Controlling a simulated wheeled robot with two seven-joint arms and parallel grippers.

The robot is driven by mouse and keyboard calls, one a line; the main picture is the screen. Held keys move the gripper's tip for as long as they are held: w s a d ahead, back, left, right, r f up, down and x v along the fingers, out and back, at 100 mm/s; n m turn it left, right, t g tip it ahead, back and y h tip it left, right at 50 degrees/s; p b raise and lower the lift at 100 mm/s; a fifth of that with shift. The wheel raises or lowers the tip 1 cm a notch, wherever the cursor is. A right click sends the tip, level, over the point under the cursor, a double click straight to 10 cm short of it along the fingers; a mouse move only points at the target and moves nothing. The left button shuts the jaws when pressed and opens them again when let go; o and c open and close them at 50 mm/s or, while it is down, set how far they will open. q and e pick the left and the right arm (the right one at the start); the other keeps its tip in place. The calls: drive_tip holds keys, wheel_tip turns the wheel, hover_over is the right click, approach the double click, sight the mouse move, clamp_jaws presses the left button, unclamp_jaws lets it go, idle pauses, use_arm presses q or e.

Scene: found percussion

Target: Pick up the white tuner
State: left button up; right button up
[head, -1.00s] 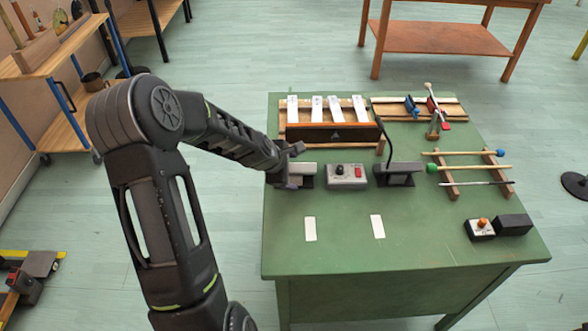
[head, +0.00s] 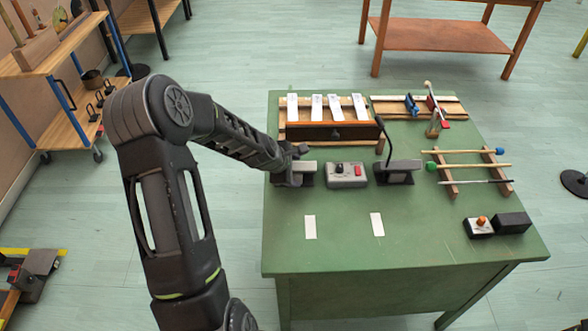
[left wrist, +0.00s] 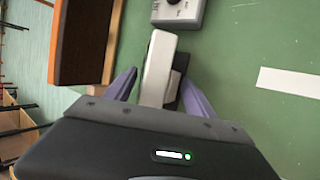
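The white tuner (left wrist: 160,62) is a pale, narrow block with a dark part beside it. It lies between the fingers of my left gripper (left wrist: 159,77) in the left wrist view. In the head view the tuner (head: 308,167) shows at the left side of the green table (head: 345,248), partly hidden by my left gripper (head: 296,166). The fingers are spread on either side of the tuner, with a gap visible at the right finger, so the gripper is open. My right gripper is out of view.
A grey box with a knob and red button (head: 346,175) stands right of the tuner, then a dark lamp-like device (head: 398,172). A wooden bar instrument (head: 330,132) stands behind. Two white strips (head: 310,227) lie on the clear front area.

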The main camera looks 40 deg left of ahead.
use_arm(q)
clamp_jaws()
idle(0.5)
drive_tip(key=shift+r, duration=0.1)
wheel_tip(320, 180, up, 10)
drive_tip(key=shift+p, duration=0.35)
